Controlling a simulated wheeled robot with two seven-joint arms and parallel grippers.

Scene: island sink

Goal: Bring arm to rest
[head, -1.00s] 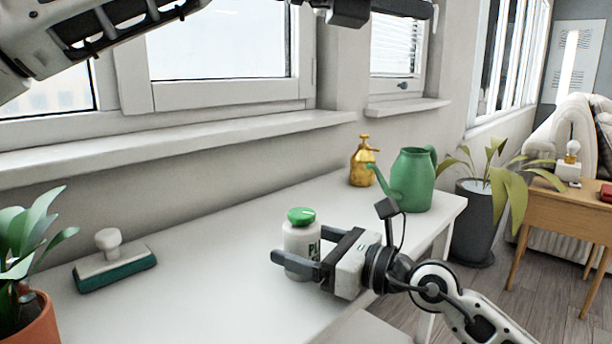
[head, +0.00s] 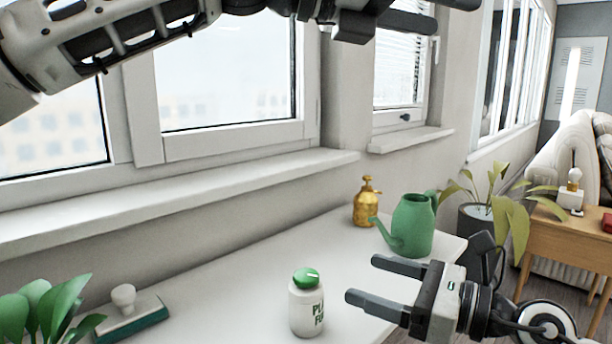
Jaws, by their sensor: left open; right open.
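My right gripper (head: 363,280) is open and empty above the white table. Its two dark fingers point left, to the right of a white bottle with a green cap (head: 306,303), with a gap between them. The bottle stands upright on the table. My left arm comes in from the upper left. Its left gripper (head: 457,14) is high up in front of the windows, at the top edge, with fingers pointing right. It is open and nothing shows in it. Part of that gripper is cut off by the frame.
A window sill (head: 170,195) runs behind. A potted plant (head: 480,225) and wooden side table (head: 565,232) stand right.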

